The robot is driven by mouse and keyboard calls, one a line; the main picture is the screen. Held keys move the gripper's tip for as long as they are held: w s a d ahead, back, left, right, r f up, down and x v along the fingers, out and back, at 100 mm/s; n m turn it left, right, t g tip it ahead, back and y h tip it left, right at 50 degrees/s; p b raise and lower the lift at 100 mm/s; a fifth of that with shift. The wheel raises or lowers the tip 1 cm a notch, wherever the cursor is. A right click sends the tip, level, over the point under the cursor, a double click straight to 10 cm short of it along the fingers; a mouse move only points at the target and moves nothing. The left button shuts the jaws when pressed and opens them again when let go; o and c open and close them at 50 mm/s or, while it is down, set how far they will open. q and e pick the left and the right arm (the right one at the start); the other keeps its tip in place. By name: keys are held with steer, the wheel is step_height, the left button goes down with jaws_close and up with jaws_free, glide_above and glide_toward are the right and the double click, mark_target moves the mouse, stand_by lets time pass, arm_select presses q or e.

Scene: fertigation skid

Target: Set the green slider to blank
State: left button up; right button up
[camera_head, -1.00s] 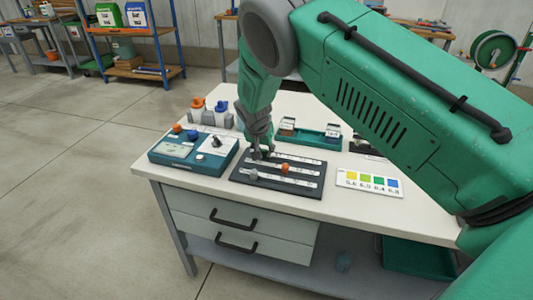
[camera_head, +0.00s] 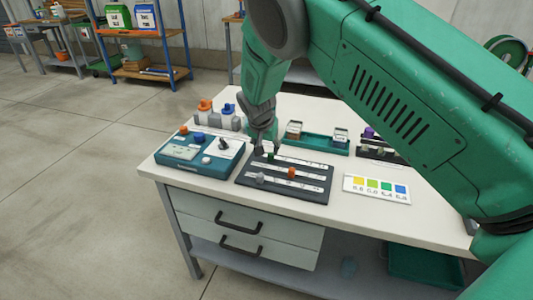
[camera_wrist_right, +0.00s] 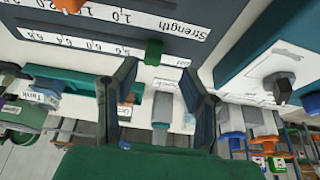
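The dark slider panel (camera_head: 287,196) lies on the bench top with three labelled rows. The green slider (camera_head: 270,156) stands at the left end of the far row. In the right wrist view the green slider (camera_wrist_right: 153,50) sits near the end of a numbered strip, past the 5.6 mark. My right gripper (camera_head: 264,147) is just above and behind it in the head view. In the wrist view the right gripper (camera_wrist_right: 158,80) has its two fingers apart, with the green slider ahead of the gap, not clasped. My left gripper is not in view.
An orange slider (camera_head: 292,173) and a grey slider (camera_head: 260,178) stand on the nearer rows. A teal instrument box (camera_head: 198,154) is to the left, a colour chart card (camera_head: 377,189) to the right. A green tray (camera_head: 318,144) and bottles (camera_head: 228,119) stand behind.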

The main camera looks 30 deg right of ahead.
steer(key=v, duration=0.7)
steer(key=shift+r, duration=0.35)
steer(key=shift+f, duration=0.1)
